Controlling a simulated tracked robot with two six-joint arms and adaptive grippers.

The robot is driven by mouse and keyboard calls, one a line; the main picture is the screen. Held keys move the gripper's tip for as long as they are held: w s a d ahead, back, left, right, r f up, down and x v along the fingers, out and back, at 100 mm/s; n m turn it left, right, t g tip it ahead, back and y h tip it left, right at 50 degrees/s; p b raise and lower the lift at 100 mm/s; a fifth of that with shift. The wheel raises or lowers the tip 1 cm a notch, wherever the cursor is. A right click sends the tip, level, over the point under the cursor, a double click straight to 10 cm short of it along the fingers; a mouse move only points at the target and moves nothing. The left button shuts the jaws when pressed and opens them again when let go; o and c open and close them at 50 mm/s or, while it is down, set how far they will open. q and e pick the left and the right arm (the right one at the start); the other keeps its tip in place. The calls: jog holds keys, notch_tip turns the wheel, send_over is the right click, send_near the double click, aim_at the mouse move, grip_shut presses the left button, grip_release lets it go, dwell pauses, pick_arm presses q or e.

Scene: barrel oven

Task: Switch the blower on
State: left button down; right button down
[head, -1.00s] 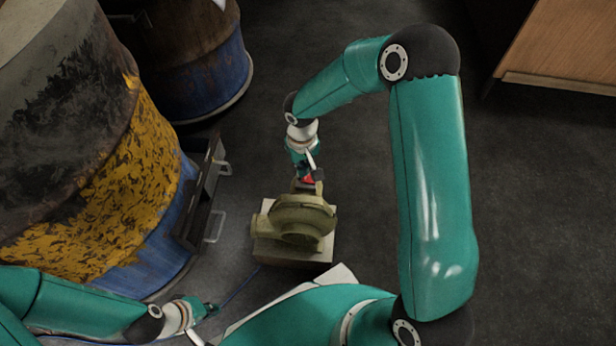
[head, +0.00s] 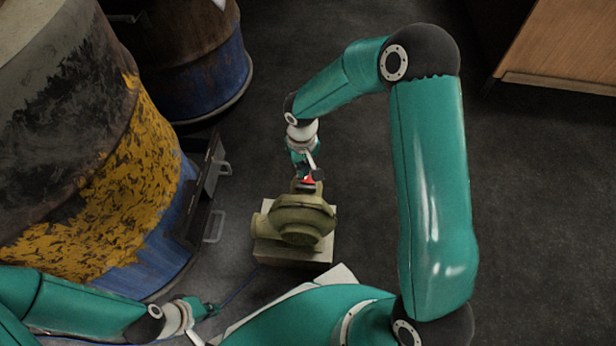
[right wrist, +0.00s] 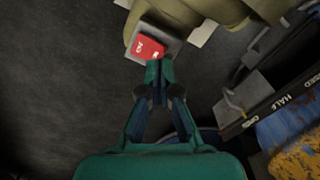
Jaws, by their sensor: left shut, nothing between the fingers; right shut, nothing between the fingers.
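The olive-green blower (head: 300,220) sits on a pale block on the floor in the head view. Its red switch (head: 307,181) is on the far side of the blower, and it shows in the right wrist view (right wrist: 146,47) as a red rocker with light markings on a grey plate. My right gripper (right wrist: 160,70) is shut and empty, with its fingertips at the lower edge of the red switch. I cannot tell whether they touch it. My left gripper (head: 208,309) is shut and empty, low in the head view, away from the blower.
A large barrel oven (head: 110,170) with peeling yellow and blue paint stands at the left. A dark part with metal handles (head: 212,190) juts from its side, near the blower. Another barrel (head: 200,60) stands behind.

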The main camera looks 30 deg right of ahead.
jog(key=shift+f+b, duration=0.95)
jog(key=shift+f, duration=0.15)
dwell(0.3)
jog(key=shift+r, duration=0.1)
jog(key=shift+r+p, duration=2.4)
jog(key=shift+r, duration=1.05)
